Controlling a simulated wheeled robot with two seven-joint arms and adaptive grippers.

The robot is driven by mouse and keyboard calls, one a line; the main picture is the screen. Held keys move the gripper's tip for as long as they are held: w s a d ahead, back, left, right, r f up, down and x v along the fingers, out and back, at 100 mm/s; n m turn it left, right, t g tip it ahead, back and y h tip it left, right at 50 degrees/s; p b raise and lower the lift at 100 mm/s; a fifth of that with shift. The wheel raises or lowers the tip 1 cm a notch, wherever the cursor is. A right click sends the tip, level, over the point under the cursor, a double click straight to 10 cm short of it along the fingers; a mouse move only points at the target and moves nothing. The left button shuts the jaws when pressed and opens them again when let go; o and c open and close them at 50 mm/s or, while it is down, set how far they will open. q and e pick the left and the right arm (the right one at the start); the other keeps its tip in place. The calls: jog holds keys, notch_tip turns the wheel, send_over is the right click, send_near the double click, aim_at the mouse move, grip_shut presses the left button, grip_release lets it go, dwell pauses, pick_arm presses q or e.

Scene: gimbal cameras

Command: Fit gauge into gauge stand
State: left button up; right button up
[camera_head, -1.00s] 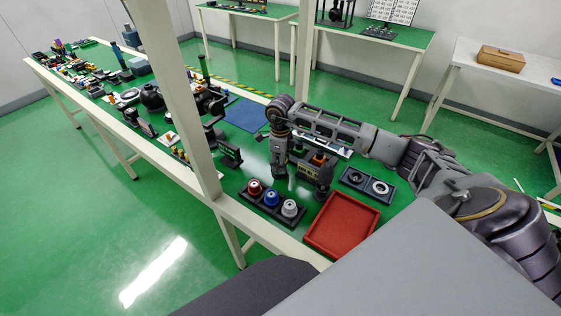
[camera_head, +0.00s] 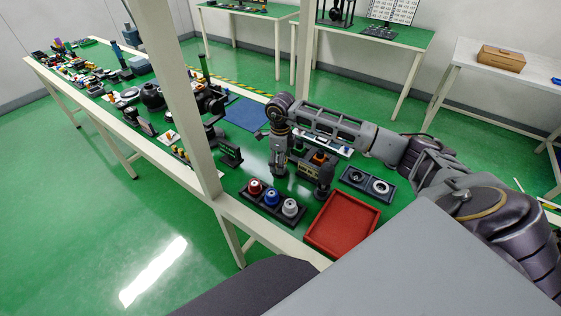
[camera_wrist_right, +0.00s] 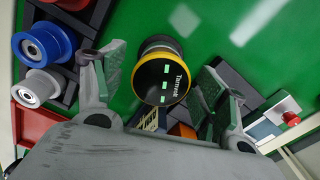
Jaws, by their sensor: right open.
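The gauge (camera_wrist_right: 161,78) is a round black dial with a yellow rim and green marks. In the right wrist view it lies between the two spread fingers of my right gripper (camera_wrist_right: 160,68), with visible space on both sides. The right gripper is open and empty. In the head view my right gripper (camera_head: 279,168) points down over the green table, left of the grey holder; the gauge is hard to make out there. I cannot identify the gauge stand for certain; a small black stand-like piece (camera_head: 230,153) is left of the gripper. My left gripper is out of view.
A black rack (camera_head: 262,208) with red, blue and white round pieces is in front. A red tray (camera_head: 343,224) is at its right, and a black two-ring holder (camera_head: 367,185) behind that. A blue mat (camera_head: 247,115) lies farther back. A white post (camera_head: 178,90) rises at the left.

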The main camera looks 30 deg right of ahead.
jog(key=shift+r, duration=3.7)
jog(key=shift+r, duration=0.15)
